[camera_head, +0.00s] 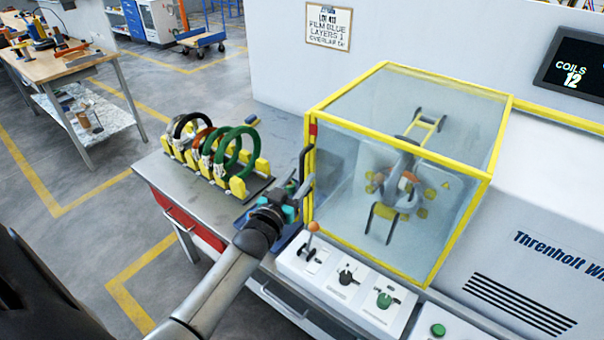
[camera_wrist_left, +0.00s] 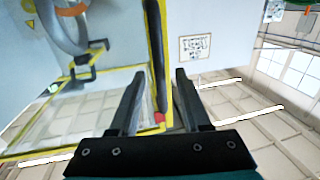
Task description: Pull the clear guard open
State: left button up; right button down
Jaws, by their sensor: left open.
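The clear guard (camera_head: 400,130) is a see-through box with yellow edges over the winding head, and it looks closed. Its dark upright handle (camera_head: 304,162) is on the left front edge, near a red patch. My left gripper (camera_head: 294,188) is at this handle, its arm coming from the lower left. In the left wrist view the open fingers (camera_wrist_left: 158,82) point along the guard's edge, with the black handle (camera_wrist_left: 155,50) between them. I cannot tell whether either finger touches it. The guard's clear panel (camera_wrist_left: 85,115) and yellow frame also show there. My right gripper is not in view.
A rack of several coils (camera_head: 215,160) stands on the bench left of the guard. A control panel (camera_head: 345,280) with an orange-knobbed lever and switches lies in front. A sign (camera_head: 328,26) hangs behind, and a counter display (camera_head: 572,70) shows 12. Open floor lies left.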

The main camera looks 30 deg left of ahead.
pick_arm(q)
jog(key=shift+w+a, duration=0.1)
jog(key=shift+w, duration=0.9)
grip_shut()
dwell(0.9)
